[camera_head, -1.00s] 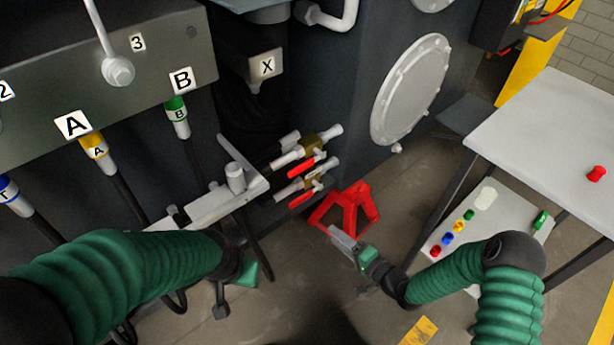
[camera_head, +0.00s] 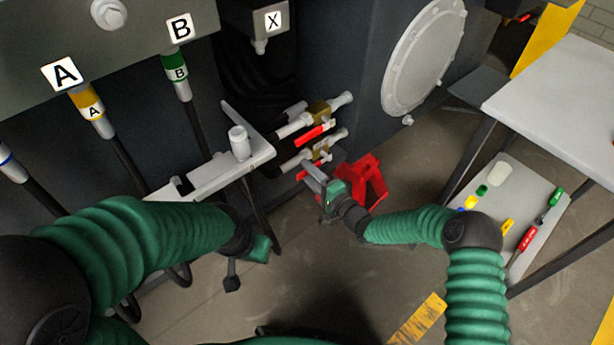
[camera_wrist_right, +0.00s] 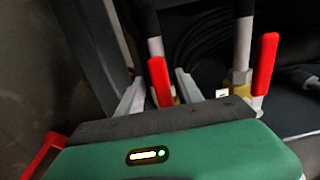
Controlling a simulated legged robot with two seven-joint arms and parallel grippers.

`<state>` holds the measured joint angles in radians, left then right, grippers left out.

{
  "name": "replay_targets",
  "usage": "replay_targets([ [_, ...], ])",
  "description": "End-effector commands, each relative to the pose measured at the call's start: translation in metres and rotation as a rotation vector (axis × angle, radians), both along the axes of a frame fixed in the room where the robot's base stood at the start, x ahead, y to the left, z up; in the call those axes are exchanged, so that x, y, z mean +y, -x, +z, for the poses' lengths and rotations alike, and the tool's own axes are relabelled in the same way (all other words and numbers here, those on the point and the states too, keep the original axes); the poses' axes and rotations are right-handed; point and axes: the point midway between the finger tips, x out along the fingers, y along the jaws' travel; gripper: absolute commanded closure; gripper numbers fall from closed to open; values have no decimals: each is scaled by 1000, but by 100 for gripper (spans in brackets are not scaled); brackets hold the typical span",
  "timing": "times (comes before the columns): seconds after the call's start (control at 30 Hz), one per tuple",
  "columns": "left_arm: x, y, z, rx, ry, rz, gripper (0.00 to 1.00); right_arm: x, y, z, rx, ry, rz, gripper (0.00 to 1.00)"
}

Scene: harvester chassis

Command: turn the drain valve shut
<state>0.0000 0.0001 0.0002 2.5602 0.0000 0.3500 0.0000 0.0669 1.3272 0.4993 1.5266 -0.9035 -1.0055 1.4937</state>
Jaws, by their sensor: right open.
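Two brass valves with red lever handles sit one above the other on the side of the dark chassis. The upper valve's red handle (camera_head: 314,134) shows clearly; the lower valve's red handle (camera_head: 306,168) is partly hidden by my right gripper (camera_head: 312,177). In the right wrist view, the lower red handle (camera_wrist_right: 160,82) stands between the open fingers (camera_wrist_right: 160,93), with no clear grip on it. The other red handle (camera_wrist_right: 265,64) is to the right, outside the fingers. I cannot read which valve is the drain. My left gripper (camera_head: 257,252) hangs low; its jaws are unclear.
A red stand (camera_head: 370,182) is on the floor just right of my right gripper. A grey shelf (camera_head: 215,176) with a white cylinder (camera_head: 239,142) juts out left of the valves. A table (camera_head: 560,95) and a lower shelf (camera_head: 515,200) with small coloured items stand at right.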

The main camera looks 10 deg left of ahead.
Motion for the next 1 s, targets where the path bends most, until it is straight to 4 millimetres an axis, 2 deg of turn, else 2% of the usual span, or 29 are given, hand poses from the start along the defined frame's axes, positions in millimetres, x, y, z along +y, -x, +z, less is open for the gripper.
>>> replay_targets([
  [0.3, 0, 0, -1, 0, 0, 0, 64, 6, -3, 1, 0, 4, 1, 59],
  [0.63, 0, 0, -1, 0, 0, 0, 64, 4, -3, 0, 2, 4, 0, 100],
  [1.0, 0, 0, -1, 0, 0, 0, 64, 3, -3, -2, 4, 5, -3, 100],
])
